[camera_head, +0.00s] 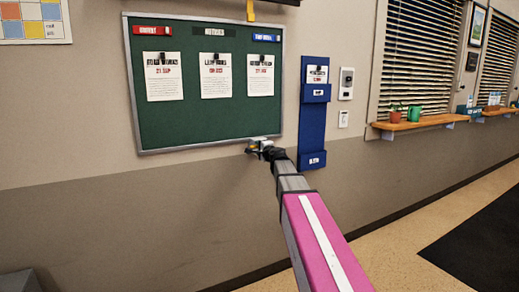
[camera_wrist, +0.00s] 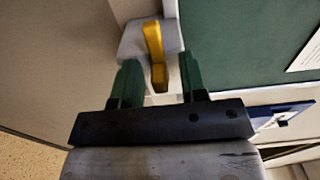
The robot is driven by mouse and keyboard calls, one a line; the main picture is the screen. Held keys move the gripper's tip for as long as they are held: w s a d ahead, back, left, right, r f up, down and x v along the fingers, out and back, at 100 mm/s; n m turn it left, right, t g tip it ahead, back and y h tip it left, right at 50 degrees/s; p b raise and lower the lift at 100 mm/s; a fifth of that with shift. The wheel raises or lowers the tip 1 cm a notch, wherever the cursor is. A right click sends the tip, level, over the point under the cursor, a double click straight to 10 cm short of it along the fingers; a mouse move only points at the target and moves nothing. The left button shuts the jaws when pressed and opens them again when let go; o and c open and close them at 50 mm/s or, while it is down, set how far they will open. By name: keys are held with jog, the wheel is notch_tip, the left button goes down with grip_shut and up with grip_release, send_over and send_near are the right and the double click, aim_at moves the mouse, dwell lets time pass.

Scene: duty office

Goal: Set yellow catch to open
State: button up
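The yellow catch (camera_wrist: 153,42) is a narrow lever on a pale grey plate (camera_wrist: 132,42), beside the green board's frame in the wrist view. My gripper (camera_wrist: 160,78) has its two green fingers apart, one on each side of the lever's near end. I see a gap on both sides and no clear contact. In the head view my gripper (camera_head: 260,147) is at the lower right edge of the green notice board (camera_head: 200,118). The catch is mostly hidden there by my gripper.
A blue wall holder (camera_head: 312,130) hangs just right of my gripper. Three white notices are pinned on the board. A yellow piece (camera_head: 251,10) shows above the board's top edge. A wooden shelf (camera_head: 425,122) with a green mug is farther right.

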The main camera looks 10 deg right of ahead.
grip_shut()
jog(key=shift+w+d, duration=0.3)
jog(key=shift+d, duration=0.55)
jog(key=shift+w+d, duration=0.3)
jog(key=shift+d, duration=0.5)
grip_release()
jog(key=shift+d, duration=0.1)
jog(key=v, duration=1)
jog(key=shift+s, duration=0.4)
